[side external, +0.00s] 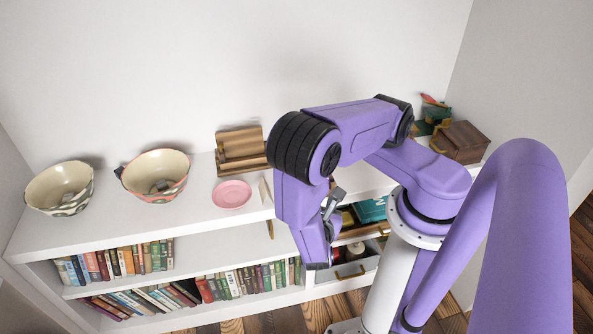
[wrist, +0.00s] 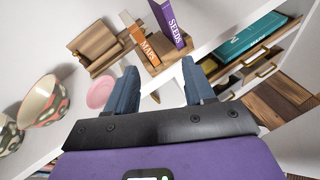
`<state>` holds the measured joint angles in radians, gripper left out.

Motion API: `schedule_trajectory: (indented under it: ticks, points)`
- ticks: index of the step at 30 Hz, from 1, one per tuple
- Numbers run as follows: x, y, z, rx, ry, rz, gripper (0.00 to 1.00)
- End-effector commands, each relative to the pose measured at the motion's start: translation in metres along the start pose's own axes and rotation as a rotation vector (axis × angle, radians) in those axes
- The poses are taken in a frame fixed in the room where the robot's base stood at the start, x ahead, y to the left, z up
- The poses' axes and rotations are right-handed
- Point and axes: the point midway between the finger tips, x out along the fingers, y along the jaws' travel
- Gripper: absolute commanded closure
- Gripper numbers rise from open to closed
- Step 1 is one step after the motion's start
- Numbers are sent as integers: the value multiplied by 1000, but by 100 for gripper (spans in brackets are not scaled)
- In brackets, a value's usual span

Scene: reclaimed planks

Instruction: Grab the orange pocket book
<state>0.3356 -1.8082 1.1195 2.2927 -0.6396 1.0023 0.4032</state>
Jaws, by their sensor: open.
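The orange pocket book (wrist: 145,46), its spine lettered MAPS, stands upright in the wrist view beside a purple book (wrist: 171,24) lettered SEEDS. Both stand at a small brown wooden holder on the white shelf top. My gripper (wrist: 158,84) is open, with its two blue-grey fingers apart and nothing seen between them. The orange book lies beyond the fingertips, nearer the left finger, and is not touched as far as I can see. In the side external view my arm hides the orange book.
A pink plate (side external: 231,194), a wooden stand (side external: 240,150) and two patterned bowls, one of them pink-rimmed (side external: 155,176), sit on the shelf top to the left. A wooden box (side external: 459,142) is at the right. Rows of books fill the lower shelves. An open drawer holds a teal book (wrist: 250,36).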

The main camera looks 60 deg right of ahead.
Motion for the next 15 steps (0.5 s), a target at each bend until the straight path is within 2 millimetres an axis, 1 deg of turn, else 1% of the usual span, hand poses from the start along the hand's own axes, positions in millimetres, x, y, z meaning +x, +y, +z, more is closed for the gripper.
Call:
schedule_trajectory:
  ticks: [1,9,15]
  points:
    - [8,-1,-4,-33,-41,38,47]
    - [45,1,-18,-183,-208,231,47]
    - [65,3,-22,-261,-284,327,47]
